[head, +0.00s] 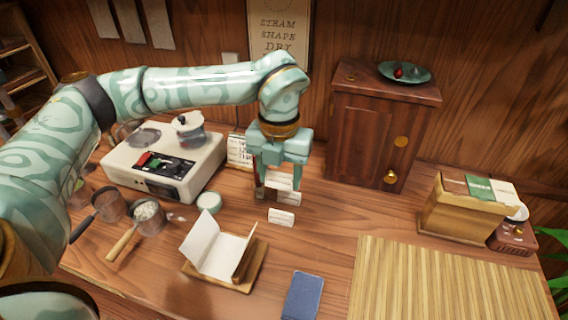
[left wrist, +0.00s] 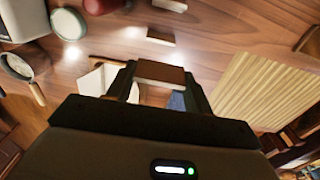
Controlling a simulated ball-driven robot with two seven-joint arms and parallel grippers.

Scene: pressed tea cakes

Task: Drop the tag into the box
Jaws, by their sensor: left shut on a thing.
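My left gripper (head: 280,184) hangs over the middle of the table, pointing down. It is shut on a small white tag (head: 279,181), held between its fingertips. In the left wrist view the tag (left wrist: 160,73) spans the gap between the fingers. Two similar white tags stand on the table close by, one in front (head: 281,217) and one partly behind the gripper (head: 289,199). A light wooden box (head: 462,219) with white and green cards across its top is at the right, well away from the gripper. My right gripper is not in view.
A dark wooden cabinet (head: 377,130) stands behind, right of the gripper. A cream appliance (head: 165,165), pans and a white jar (head: 209,202) are left.

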